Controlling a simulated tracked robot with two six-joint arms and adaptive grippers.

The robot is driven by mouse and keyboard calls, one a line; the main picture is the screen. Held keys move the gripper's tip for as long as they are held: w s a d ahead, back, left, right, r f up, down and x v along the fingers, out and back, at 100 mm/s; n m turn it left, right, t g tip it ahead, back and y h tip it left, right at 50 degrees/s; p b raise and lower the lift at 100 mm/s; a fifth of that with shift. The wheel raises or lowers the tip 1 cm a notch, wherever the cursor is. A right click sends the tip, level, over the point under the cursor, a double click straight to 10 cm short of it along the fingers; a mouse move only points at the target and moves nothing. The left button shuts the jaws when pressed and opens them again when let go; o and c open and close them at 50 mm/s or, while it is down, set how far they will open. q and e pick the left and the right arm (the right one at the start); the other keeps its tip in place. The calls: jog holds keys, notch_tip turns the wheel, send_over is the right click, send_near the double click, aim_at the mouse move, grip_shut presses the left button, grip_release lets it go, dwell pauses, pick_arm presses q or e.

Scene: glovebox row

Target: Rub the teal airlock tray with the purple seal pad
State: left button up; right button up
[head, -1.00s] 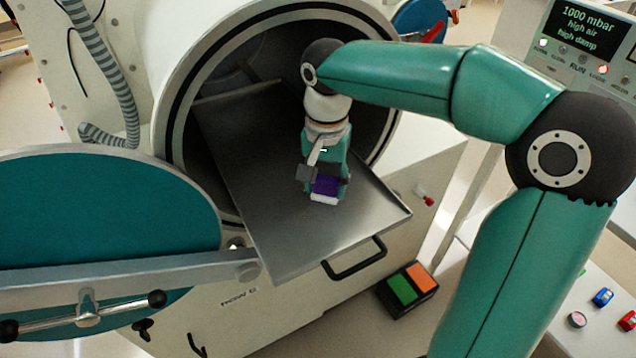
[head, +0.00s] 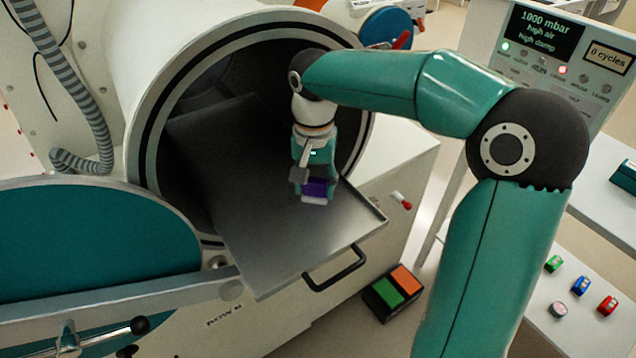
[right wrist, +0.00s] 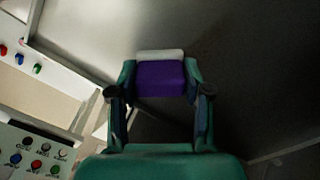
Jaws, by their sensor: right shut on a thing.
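The airlock tray (head: 340,226) is a bare grey metal sheet sticking out of the round port; the teal colour shows on the open door (head: 90,235) at the left. My right gripper (head: 314,190) is over the tray, shut on the purple seal pad (head: 316,187). In the right wrist view the purple pad (right wrist: 160,78) with its pale strip (right wrist: 160,55) sits between the fingers, against or just above the tray (right wrist: 245,70); I cannot tell if it touches. My left gripper is not in view.
The round port (head: 205,90) surrounds the tray's inner end. A black handle (head: 335,272) hangs at its front edge. A pedal box (head: 395,292) with green and orange pads stands below. A control panel (head: 560,65) is at upper right.

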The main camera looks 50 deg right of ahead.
jog(key=shift+w+a, duration=0.2)
jog(key=shift+a, duration=0.75)
jog(key=shift+w+a, duration=0.2)
jog(key=shift+a, duration=0.7)
jog(key=shift+w+a+f, duration=0.1)
jog(key=shift+w+a, duration=0.1)
jog(key=shift+a, duration=0.8)
jog(key=shift+w+a+f, duration=0.1)
jog(key=shift+w+a, duration=0.1)
jog(key=shift+a, duration=0.75)
jog(key=shift+w+a+r+p, duration=0.1)
jog(key=shift+w+a+p, duration=0.15)
jog(key=shift+a, duration=0.75)
jog(key=shift+w+a+p, duration=0.15)
jog(key=shift+w+a, duration=0.05)
jog(key=shift+a, duration=0.75)
jog(key=shift+w+d+r+p, duration=0.1)
jog(key=shift+w+r+p, duration=0.1)
jog(key=shift+w+p, duration=0.25)
jog(key=shift+w, duration=0.25)
jog(key=shift+d+f, duration=0.1)
jog(key=shift+d, duration=0.1)
jog(key=shift+s+d, duration=0.25)
jog(key=shift+d, duration=0.65)
jog(key=shift+s+d, duration=0.25)
jog(key=shift+d, duration=0.65)
jog(key=shift+s+d, duration=0.25)
jog(key=shift+d, duration=0.8)
jog(key=shift+s+d, duration=0.2)
jog(key=shift+d, duration=0.85)
